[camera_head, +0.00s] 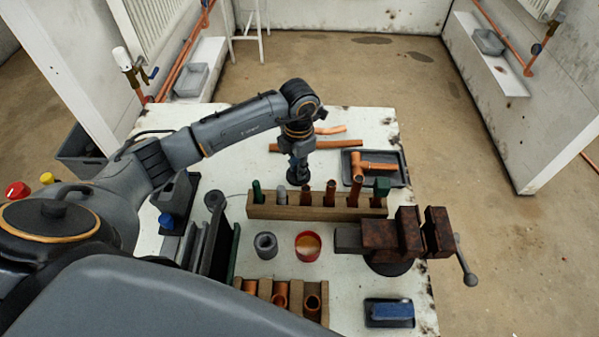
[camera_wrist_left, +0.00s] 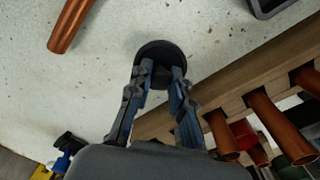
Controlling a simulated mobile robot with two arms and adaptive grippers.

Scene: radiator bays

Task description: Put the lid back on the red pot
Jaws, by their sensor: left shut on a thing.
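The red pot (camera_head: 307,245) stands open on the white table, in front of the long wooden rack, with an orange-yellow content showing inside. My left gripper (camera_head: 298,175) is behind that rack, farther from me than the pot, and points down. In the left wrist view, my left gripper (camera_wrist_left: 163,72) is shut on a dark round lid (camera_wrist_left: 160,50), whose disc shows around and past the fingertips. I cannot tell whether the lid touches the table. In the head view the lid is hard to make out. My right gripper is not in view.
The wooden rack (camera_head: 290,212) with several upright pipes lies between gripper and pot. A rusty vise (camera_head: 405,235) stands right of the pot, and a grey ring-shaped piece (camera_head: 265,245) left. A lower wooden rack (camera_head: 265,287) is in front. Copper pipes (camera_head: 300,146) lie behind the gripper.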

